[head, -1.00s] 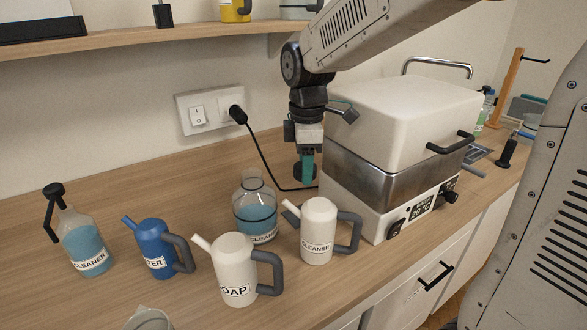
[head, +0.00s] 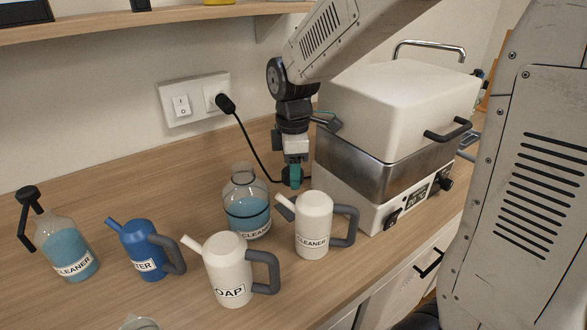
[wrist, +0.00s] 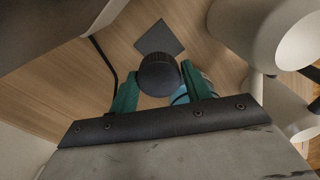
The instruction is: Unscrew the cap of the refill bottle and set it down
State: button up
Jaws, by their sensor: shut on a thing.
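The refill bottle (head: 247,208) is clear glass with blue liquid and a CLEANER label. It stands upright on the counter in the head view, and its neck is bare. My gripper (head: 291,178) hangs right of the bottle, in front of the white appliance. Its green fingers are shut on the cap, a dark round piece that shows between the fingers in the wrist view (wrist: 159,75). The cap is apart from the bottle. Its height above the counter is hard to tell. A sliver of blue shows behind one finger in the wrist view.
White jugs labelled CLEANER (head: 313,228) and SOAP (head: 228,272) stand close in front of the bottle. A blue jug (head: 142,250) and a pump bottle (head: 66,252) stand left. The appliance (head: 385,105) bounds the right. A dark square (wrist: 158,38) lies on the wood counter.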

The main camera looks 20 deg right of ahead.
jog(key=shift+f, duration=4)
jog(key=shift+f, duration=0.25)
jog(key=o, duration=1.6)
jog(key=shift+r, duration=0.1)
jog(key=shift+r, duration=4.9)
notch_tip(320, 180, up, 8)
jog(key=shift+f, duration=0.1)
